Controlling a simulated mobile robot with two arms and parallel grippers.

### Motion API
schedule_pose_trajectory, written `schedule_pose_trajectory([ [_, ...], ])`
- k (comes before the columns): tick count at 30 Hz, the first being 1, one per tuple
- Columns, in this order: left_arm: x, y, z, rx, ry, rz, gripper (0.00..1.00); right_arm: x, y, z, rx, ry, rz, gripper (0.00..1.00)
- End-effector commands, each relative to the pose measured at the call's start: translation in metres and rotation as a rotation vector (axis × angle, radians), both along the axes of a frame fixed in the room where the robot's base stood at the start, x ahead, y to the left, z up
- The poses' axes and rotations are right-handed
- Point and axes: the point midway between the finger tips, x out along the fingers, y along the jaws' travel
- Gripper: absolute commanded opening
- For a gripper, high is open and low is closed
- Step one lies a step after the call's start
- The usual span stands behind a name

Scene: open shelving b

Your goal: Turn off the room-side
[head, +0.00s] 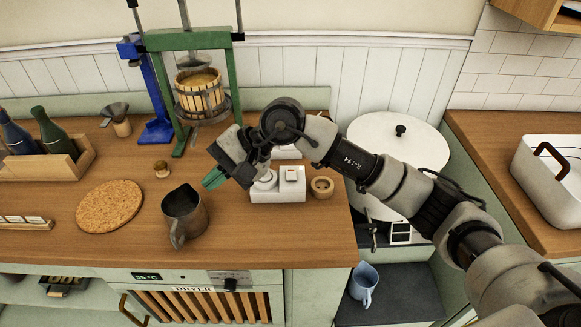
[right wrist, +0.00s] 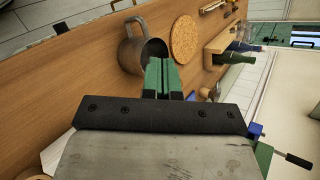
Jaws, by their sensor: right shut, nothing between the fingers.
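A low white box (head: 278,194) stands on the wooden counter, with two raised white parts on top. The left part looks round and my right gripper partly covers it; the right part is squarish with a small dark mark. I cannot tell which is the room-side one or whether it is on. My right gripper (head: 213,179) is shut and empty, its green fingertips above the counter just left of the box. The fingertips also show in the right wrist view (right wrist: 161,76), near the metal pitcher. My left gripper is not in view.
The metal pitcher (head: 187,217) stands left of the box, near the front edge. A small wooden ring-shaped piece (head: 322,188) sits right of the box. A green-framed press (head: 205,42) stands behind. A cork mat (head: 109,206) lies left. A white-lidded bin (head: 425,146) is at right.

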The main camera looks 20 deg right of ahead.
Motion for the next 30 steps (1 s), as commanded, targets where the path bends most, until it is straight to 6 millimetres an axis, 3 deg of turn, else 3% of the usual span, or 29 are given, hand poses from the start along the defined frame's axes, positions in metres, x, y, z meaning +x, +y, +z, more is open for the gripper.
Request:
schedule_pose_trajectory([
  [1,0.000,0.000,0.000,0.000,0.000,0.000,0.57,0.015,-0.019,-0.001,-0.143,-0.081,0.025,0.00],
  [6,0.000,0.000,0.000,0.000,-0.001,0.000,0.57,0.051,-0.090,0.003,-0.596,-0.240,0.101,0.00],
  [12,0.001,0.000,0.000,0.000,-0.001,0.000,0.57,0.070,-0.149,0.025,-0.913,-0.274,0.136,0.00],
  [17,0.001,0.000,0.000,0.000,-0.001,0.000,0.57,0.073,-0.165,0.032,-0.993,-0.269,0.144,0.00],
  [30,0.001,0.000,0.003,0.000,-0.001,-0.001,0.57,0.075,-0.165,0.026,-0.993,-0.267,0.143,0.00],
])
